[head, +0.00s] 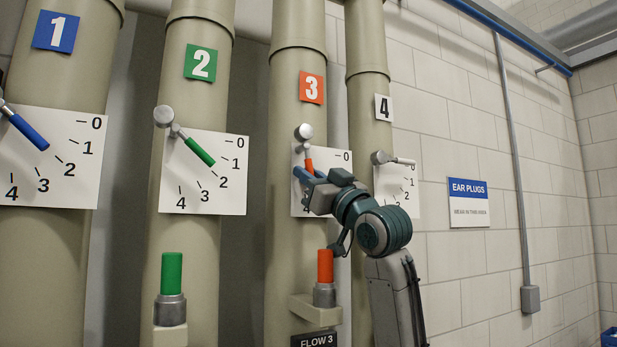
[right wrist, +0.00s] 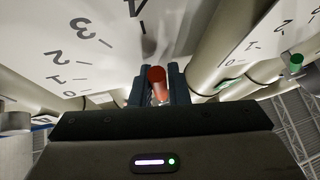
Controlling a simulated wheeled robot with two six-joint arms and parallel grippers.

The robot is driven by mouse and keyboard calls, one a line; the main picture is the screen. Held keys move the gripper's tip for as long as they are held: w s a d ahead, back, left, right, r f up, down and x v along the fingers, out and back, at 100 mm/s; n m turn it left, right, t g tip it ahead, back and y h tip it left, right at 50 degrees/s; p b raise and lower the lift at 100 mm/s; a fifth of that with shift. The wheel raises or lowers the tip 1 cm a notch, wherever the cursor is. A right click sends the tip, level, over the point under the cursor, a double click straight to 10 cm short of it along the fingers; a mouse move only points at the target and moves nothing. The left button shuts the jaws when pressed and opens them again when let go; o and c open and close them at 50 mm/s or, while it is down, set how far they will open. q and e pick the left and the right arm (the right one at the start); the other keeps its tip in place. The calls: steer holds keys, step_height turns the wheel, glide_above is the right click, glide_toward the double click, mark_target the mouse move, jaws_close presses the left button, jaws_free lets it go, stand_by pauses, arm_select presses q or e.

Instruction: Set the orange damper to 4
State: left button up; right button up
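The orange damper lever (head: 309,165) is on pipe 3, below its grey hub (head: 303,132), and points nearly straight down its white dial (head: 341,172), toward the 4 end. The gripper covers much of the dial, so the exact setting is hard to read. My right gripper (head: 308,178) is at the lever. In the right wrist view, the dark fingers of my right gripper (right wrist: 159,88) lie close on both sides of the orange lever end (right wrist: 156,76) and appear shut on it. The dial's 4 and 3 show above and left there. My left gripper is not in view.
Pipes 1 and 2 carry a blue lever (head: 29,132) and a green lever (head: 200,151). A white lever (head: 403,161) is on pipe 4, close beside my right arm. An orange cylinder (head: 325,266) stands on a bracket below dial 3. The wall at right is open.

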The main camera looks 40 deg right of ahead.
steer(key=o, duration=0.3)
steer(key=shift+f, duration=0.15)
steer(key=shift+o, duration=0.4)
steer(key=shift+s, duration=0.25)
steer(key=b+v, duration=0.6)
steer(key=v, duration=0.4)
steer(key=shift+s, duration=0.35)
steer(key=shift+f, duration=0.1)
